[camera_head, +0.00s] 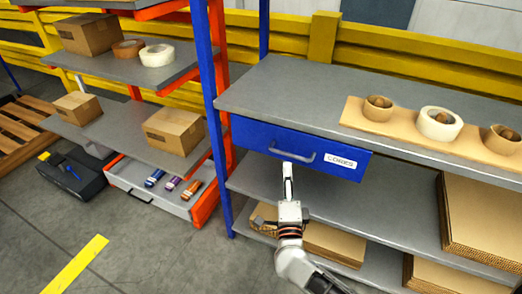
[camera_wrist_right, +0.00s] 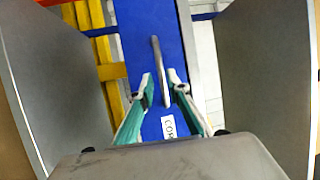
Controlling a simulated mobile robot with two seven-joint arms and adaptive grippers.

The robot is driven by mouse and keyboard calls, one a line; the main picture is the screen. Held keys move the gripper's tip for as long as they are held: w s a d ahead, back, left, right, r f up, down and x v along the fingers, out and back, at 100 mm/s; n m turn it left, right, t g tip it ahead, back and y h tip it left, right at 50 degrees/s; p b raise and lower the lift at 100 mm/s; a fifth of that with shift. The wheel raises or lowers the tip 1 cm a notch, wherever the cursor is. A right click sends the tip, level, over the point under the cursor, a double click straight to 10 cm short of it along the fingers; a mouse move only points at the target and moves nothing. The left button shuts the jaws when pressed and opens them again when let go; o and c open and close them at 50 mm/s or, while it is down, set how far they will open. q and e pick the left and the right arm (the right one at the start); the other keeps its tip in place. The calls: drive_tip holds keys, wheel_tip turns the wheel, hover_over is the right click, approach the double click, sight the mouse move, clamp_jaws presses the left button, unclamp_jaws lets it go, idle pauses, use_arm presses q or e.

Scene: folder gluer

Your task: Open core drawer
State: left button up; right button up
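The blue core drawer (camera_head: 250,138), labelled CORES, hangs under the grey top shelf and looks shut. Its grey bar handle (camera_head: 292,153) is on the front. My right gripper (camera_head: 287,168) is just in front of the handle. In the right wrist view its two teal fingers (camera_wrist_right: 160,82) are apart, with one end of the handle (camera_wrist_right: 157,60) between the tips. I cannot tell whether they touch it. The blue drawer front (camera_wrist_right: 140,35) and its label (camera_wrist_right: 168,127) show behind. My left gripper is not in view.
A cardboard strip (camera_head: 375,124) with tape rolls lies on the top shelf (camera_head: 290,90). Cardboard stacks (camera_head: 480,220) fill the lower shelves. A left rack holds boxes (camera_head: 174,130) and an open grey drawer (camera_head: 150,190). The floor (camera_head: 150,255) in front is clear.

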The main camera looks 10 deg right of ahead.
sight(287, 154)
drive_tip(key=x, duration=0.8)
drive_tip(key=shift+c, duration=0.3)
clamp_jaws()
